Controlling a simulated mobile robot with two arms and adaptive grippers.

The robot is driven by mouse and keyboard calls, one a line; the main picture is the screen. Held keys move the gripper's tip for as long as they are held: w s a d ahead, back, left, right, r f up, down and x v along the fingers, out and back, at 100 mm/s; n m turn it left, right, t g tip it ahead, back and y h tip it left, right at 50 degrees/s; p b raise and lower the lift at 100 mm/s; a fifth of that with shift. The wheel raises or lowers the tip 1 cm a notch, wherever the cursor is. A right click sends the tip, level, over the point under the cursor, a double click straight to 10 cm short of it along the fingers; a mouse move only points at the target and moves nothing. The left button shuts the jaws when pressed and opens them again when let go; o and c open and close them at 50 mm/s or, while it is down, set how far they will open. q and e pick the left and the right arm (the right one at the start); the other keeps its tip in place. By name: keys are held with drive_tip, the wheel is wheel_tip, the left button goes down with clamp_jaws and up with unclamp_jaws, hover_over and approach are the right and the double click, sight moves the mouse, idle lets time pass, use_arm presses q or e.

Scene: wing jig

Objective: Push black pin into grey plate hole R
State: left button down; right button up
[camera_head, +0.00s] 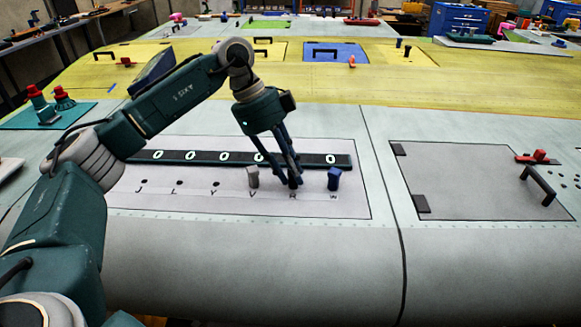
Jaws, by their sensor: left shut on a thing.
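The grey plate (200,205) is set in the wing surface, with a row of holes marked J, L, Y, V, R and W. My left gripper (292,172) points down over hole R and is shut on the black pin (294,183). The pin is upright, just above the letter R. The fingers and pin hide the hole, so I cannot tell how deep the pin sits. A grey pin (252,177) stands at V. A blue pin (334,179) stands at W. Holes J, L and Y look empty. My right gripper is not in view.
A dark strip with white rings (180,157) runs behind the holes. A grey hatch panel (450,180) with a black handle (538,186) and a red part (540,157) is at right. Red knobs (40,105) stand on a teal mat at left. The front wing surface is clear.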

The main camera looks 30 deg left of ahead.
use_arm(q)
drive_tip(key=c, duration=1.4)
unclamp_jaws()
drive_tip(key=shift+o, duration=0.2)
drive_tip(key=shift+a+r, duration=0.2)
drive_tip(key=shift+r, duration=0.1)
drive_tip(key=d+r+p+v, duration=0.1)
drive_tip(key=p+v, duration=0.6)
drive_tip(key=v, duration=1)
drive_tip(key=shift+w+d+r+p, duration=0.15)
drive_tip(key=shift+d+r+p, duration=0.3)
drive_tip(key=shift+d, duration=0.3)
